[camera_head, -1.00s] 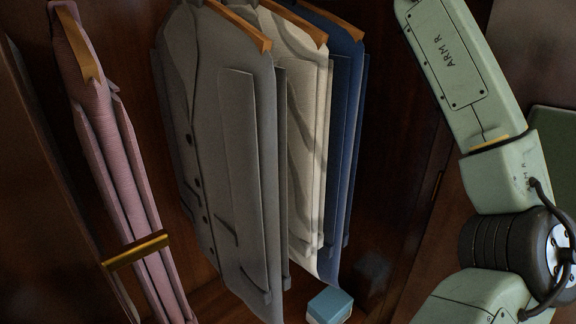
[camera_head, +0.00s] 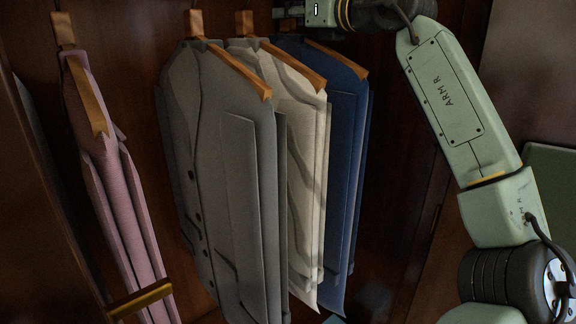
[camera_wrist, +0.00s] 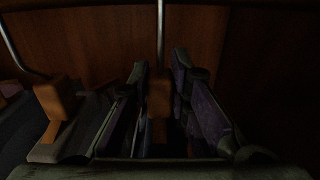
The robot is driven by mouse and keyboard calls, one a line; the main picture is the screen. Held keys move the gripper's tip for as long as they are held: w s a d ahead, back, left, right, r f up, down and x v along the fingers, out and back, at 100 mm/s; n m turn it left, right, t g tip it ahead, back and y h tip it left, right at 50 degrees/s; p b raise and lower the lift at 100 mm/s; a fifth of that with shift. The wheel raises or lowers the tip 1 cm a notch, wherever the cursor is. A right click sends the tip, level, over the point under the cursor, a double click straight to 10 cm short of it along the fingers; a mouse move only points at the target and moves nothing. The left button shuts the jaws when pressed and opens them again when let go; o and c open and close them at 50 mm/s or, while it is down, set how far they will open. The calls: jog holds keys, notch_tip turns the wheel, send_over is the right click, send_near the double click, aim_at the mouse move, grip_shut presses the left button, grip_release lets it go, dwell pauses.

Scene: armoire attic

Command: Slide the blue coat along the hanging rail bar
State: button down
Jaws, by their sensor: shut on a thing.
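The blue coat (camera_head: 349,130) hangs on a wooden hanger (camera_head: 335,58) at the right end of a row, behind the cream coat in the head view. My gripper (camera_head: 284,13) reaches in from the right at the top of the blue coat's hanger; its fingertips are hard to make out there. In the wrist view, my gripper (camera_wrist: 161,88) is shut on the hanger's wooden neck (camera_wrist: 159,104), between its two fingers. A thin metal hook (camera_wrist: 160,32) rises above it. The rail bar itself is not clearly visible.
The cream coat (camera_head: 300,135) and grey coat (camera_head: 200,150) hang close to the left. A pink garment (camera_head: 115,200) hangs farther left near a brass bar (camera_head: 140,300). Another hanger (camera_wrist: 57,103) is left of my gripper. Dark wooden panel lies right of the blue coat.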

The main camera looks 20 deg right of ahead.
jog(key=shift+w+d+r+p, duration=0.1)
jog(key=shift+w+d+p, duration=0.25)
jog(key=shift+d, duration=0.6)
jog(key=shift+w+d+p, duration=0.25)
jog(key=shift+w+d, duration=0.05)
jog(key=shift+d, duration=0.6)
jog(key=shift+w+d+r+p, duration=0.1)
jog(key=shift+w+d+p, duration=0.25)
jog(key=shift+d, duration=0.6)
jog(key=shift+f, duration=0.3)
jog(key=c, duration=1.6)
grip_release()
jog(key=shift+o, duration=0.9)
